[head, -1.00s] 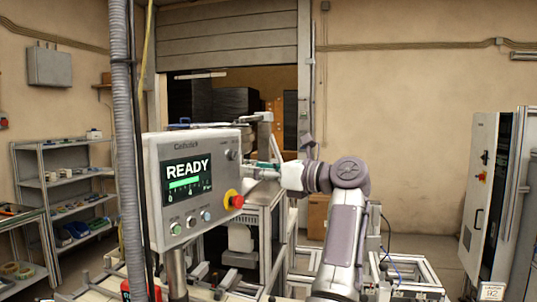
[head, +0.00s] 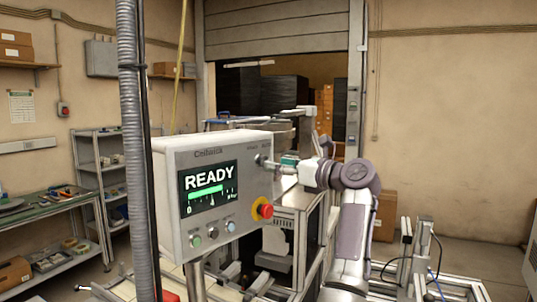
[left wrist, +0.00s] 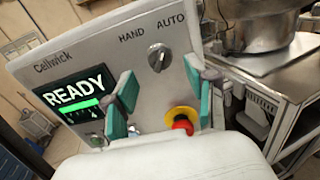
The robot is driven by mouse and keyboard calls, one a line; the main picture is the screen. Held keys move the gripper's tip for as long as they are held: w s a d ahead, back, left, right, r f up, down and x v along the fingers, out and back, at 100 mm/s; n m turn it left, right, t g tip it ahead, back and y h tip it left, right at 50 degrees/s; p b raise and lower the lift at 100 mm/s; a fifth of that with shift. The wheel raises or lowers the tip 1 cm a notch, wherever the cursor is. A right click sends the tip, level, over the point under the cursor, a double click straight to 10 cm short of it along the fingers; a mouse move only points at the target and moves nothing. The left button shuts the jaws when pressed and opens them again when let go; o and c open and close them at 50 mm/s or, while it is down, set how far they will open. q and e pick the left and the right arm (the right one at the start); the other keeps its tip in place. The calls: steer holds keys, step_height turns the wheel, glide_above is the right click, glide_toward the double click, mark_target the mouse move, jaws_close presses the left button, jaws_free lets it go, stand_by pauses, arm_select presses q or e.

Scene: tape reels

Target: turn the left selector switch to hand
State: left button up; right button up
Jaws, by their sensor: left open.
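The selector switch (left wrist: 159,57) is a round metal knob on the grey control panel (left wrist: 110,38), under the printed words HAND and AUTO. Its handle seems to lean toward AUTO. In the head view the switch (head: 259,160) sticks out near the panel's upper right corner. My left gripper (head: 281,163) is open and just right of the switch there. In the left wrist view its green-padded fingers (left wrist: 158,98) are spread, with the switch beyond and between them, apparently not touched. My right gripper is in neither view.
A red emergency stop (head: 264,211) with a yellow collar sits below the switch, and it shows close below the fingers (left wrist: 183,122) in the wrist view. The panel's screen (head: 209,187) reads READY. A grey hose (head: 130,130) hangs left of the panel. A metal-framed machine stands behind.

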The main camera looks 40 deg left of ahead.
arm_select(q)
steer(key=a+p, duration=0.1)
steer(key=a, duration=0.3)
steer(key=shift+a, duration=0.1)
steer(key=shift+c, duration=0.4)
jaws_close()
